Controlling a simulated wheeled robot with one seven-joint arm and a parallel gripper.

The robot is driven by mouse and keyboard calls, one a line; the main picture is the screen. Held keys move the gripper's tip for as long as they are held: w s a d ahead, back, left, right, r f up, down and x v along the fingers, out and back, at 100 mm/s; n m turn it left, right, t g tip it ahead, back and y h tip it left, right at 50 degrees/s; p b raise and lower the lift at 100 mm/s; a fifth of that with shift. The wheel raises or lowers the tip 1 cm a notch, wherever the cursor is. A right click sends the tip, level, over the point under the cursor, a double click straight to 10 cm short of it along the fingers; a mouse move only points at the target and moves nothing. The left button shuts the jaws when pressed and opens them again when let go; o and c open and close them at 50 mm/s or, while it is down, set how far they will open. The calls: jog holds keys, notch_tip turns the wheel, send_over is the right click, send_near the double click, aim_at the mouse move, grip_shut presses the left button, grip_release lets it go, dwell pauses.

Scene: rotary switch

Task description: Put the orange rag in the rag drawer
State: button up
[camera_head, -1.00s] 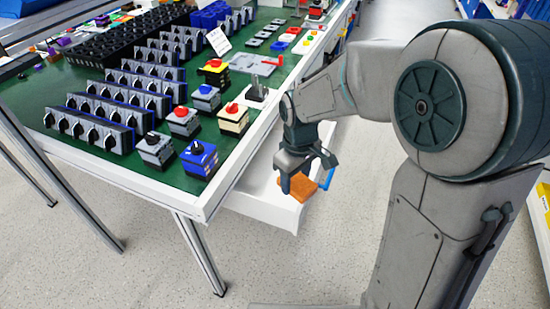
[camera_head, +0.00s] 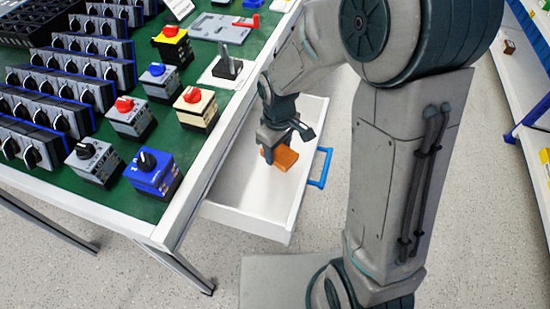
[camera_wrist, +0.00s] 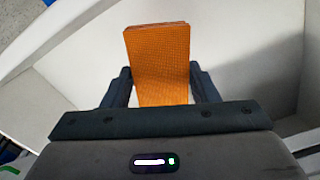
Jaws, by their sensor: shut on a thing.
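The orange rag (camera_head: 286,158) is a small folded block, held between the fingers of my gripper (camera_head: 272,152). In the wrist view the rag (camera_wrist: 160,60) stands up between the two dark fingers of my gripper (camera_wrist: 160,88), which touch its sides. The white drawer (camera_head: 235,207) is pulled out below the table's right edge and has a blue handle (camera_head: 321,168) on its front. The rag and gripper appear over or within the open drawer; whether the rag touches the drawer floor I cannot tell. White drawer walls (camera_wrist: 260,30) surround the rag in the wrist view.
A shelf (camera_head: 525,70) stands at the far right. The floor in front is clear.

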aim_at(278, 158)
jog(key=shift+f+b, duration=0.55)
jog(key=shift+f, duration=1.6)
jog(key=shift+f, duration=0.2)
jog(key=o, duration=0.9)
jog(key=shift+o, duration=0.2)
jog(key=shift+r, duration=0.2)
notch_tip(278, 158, up, 12)
jog(key=p, duration=0.3)
jog(key=s+d+r+m, duration=0.3)
jog(key=s+d+m, duration=0.1)
jog(key=s+d, duration=0.2)
jog(key=s+d+r+m+t, duration=0.1)
jog(key=s+d+r+m, duration=0.2)
jog(key=s+d+m, duration=0.2)
jog(key=shift+s+d+r+m+t, duration=0.3)
jog(key=shift+s+d, duration=0.5)
